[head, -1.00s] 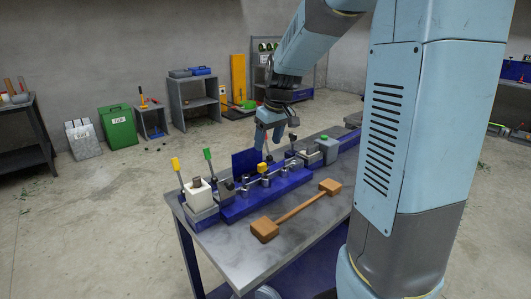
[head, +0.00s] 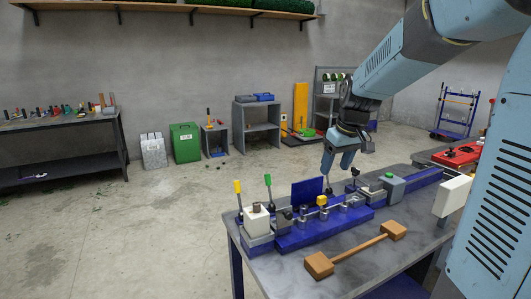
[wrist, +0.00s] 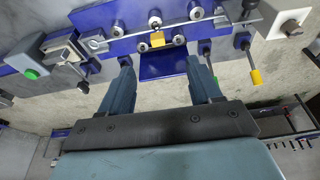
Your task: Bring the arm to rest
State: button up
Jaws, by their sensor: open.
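My gripper (head: 338,163) is open and empty in the head view, pointing down above the far side of the workbench, behind the blue wire-twisting fixture (head: 300,236). In the wrist view my gripper (wrist: 160,75) shows two dark blue fingers set wide apart, with the fixture (wrist: 185,62) beyond the fingertips. A small yellow block (wrist: 157,39) on the fixture lies between the fingers in that picture, apart from them. My arm reaches in from the upper right of the head view.
Shelves and a green bin (head: 186,142) stand by the wall. Open floor lies left of the bench.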

jog(key=s+r+m+t, duration=0.1)
jog(key=s+m, duration=0.1)
jog(key=s, duration=1)
jog(key=s+a+r+m+t+h, duration=0.1)
jog(key=s+r+m, duration=0.1)
jog(key=s, duration=0.9)
jog(key=shift+s+r+t, duration=0.15)
jog(key=shift+s+t, duration=0.15)
jog(key=shift+s, duration=0.05)
jog(key=shift+c, duration=0.3)
